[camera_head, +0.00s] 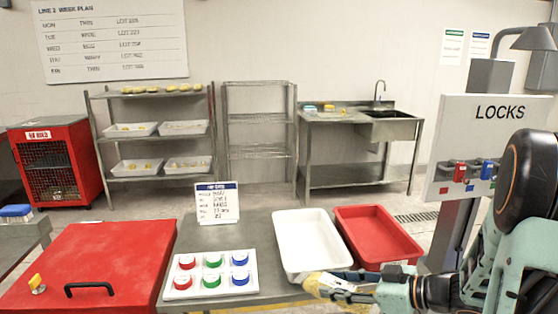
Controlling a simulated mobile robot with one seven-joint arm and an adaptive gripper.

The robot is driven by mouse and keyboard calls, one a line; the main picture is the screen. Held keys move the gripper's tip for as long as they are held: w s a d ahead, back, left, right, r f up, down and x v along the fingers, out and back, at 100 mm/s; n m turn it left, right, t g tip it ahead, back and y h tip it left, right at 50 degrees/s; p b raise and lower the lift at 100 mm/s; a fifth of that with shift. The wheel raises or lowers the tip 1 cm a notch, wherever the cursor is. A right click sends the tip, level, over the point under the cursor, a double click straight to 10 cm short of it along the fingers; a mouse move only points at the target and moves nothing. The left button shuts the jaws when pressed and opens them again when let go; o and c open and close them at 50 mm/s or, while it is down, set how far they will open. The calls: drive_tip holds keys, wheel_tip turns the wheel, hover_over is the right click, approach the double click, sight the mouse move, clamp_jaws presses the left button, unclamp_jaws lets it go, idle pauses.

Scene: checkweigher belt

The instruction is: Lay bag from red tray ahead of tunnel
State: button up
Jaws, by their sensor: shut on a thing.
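My gripper (350,287) is at the lower right of the head view, in front of the near edges of the white tray and the red tray. It is shut on a pale yellowish bag (318,284), whose far end shows left of the fingers; the rest is partly hidden by the gripper. The red tray (398,251) stands right of the white tray (312,272), and its visible inside looks empty. The white tray also looks empty. I cannot make out a tunnel or belt for certain in this view.
A red cover (95,250) with a black handle fills the lower left. Beside it is a white button panel (211,278) with several coloured buttons, with a sign card (217,204) behind. A LOCKS board (485,150) stands close to my arm at right. Shelves and a sink line the wall.

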sight(337, 283)
drive_tip(key=r+p, duration=0.2)
drive_tip(key=p, duration=0.1)
drive_tip(key=shift+a, duration=0.1)
wheel_tip(337, 283, up, 7)
drive_tip(key=p, duration=1.2)
drive_tip(key=shift+f, duration=0.1)
